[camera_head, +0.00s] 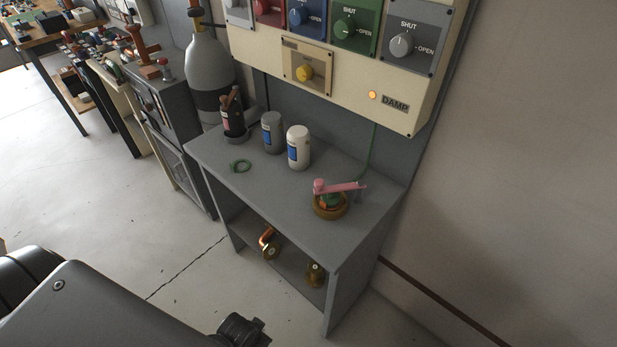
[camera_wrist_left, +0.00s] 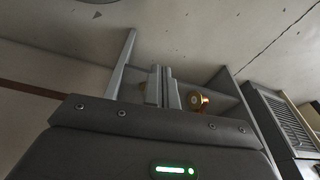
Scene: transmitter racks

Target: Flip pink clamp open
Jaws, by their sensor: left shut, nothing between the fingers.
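The pink clamp (camera_head: 345,187) lies as a near-level lever across the top of a green part (camera_head: 328,200) in a round brown-gold base (camera_head: 330,211), near the right end of the grey bench. A rounded pink knob is at its left end. I cannot tell how the lever is latched. My left gripper's fingers (camera_wrist_left: 161,72) show in the left wrist view, shut together and empty, with the bench's lower structure behind them. The clamp is not visible in that view. My left arm fills the lower left of the head view, apart from the bench. My right gripper is not in view.
A control panel (camera_head: 350,85) hangs above. Floor (camera_head: 100,200) is clear at left.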

